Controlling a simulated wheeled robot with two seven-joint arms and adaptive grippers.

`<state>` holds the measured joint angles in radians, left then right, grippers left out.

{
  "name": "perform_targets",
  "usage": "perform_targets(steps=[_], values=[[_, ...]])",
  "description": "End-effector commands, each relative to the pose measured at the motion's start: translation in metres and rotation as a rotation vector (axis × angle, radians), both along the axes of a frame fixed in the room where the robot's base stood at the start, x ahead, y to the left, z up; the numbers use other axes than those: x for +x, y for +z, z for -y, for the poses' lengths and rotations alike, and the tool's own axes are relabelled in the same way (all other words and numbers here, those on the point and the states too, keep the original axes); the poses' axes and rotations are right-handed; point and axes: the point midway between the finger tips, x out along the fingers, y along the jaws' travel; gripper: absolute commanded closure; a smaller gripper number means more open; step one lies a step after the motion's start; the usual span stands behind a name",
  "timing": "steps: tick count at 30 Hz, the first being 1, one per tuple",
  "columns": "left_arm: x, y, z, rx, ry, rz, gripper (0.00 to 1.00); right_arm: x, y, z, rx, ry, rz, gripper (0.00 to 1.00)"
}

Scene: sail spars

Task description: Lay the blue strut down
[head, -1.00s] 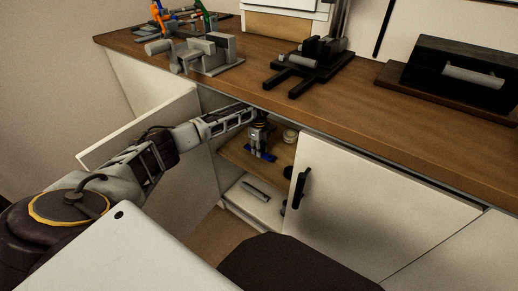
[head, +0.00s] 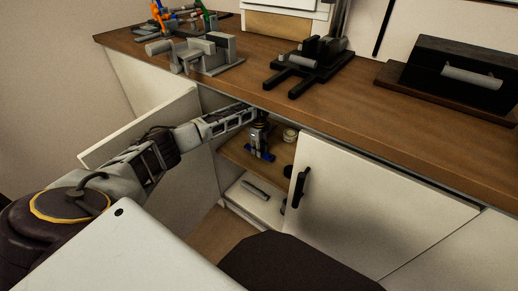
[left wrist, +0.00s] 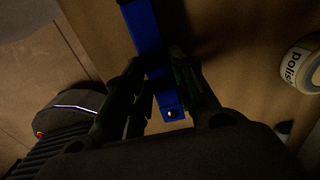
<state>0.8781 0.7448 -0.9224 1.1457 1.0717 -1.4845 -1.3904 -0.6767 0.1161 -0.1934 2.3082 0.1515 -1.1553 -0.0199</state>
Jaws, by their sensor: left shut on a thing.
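The blue strut (left wrist: 143,27) is a square blue bar with a small round hole or pin near its near end. In the left wrist view it runs between the two fingers of my left gripper (left wrist: 158,88), which is shut on it. In the head view the strut (head: 266,156) shows as short blue pieces below the left gripper (head: 258,148), inside the open cabinet at the wooden shelf. The picture does not settle whether the strut touches the shelf. My right gripper is not in view.
A cabinet door (head: 370,210) with a black handle stands at the right; another open door (head: 140,125) is at the left. The worktop (head: 365,95) above carries fixtures and a dark box (head: 455,72).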

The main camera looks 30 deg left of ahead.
Motion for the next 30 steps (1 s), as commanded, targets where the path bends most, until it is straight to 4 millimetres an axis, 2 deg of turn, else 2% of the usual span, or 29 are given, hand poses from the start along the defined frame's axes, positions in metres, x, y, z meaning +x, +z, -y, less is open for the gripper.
perform_targets(steps=[30], values=[[0.000,-0.015,0.000,0.000,0.001,0.001,0.94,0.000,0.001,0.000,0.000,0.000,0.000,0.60]])
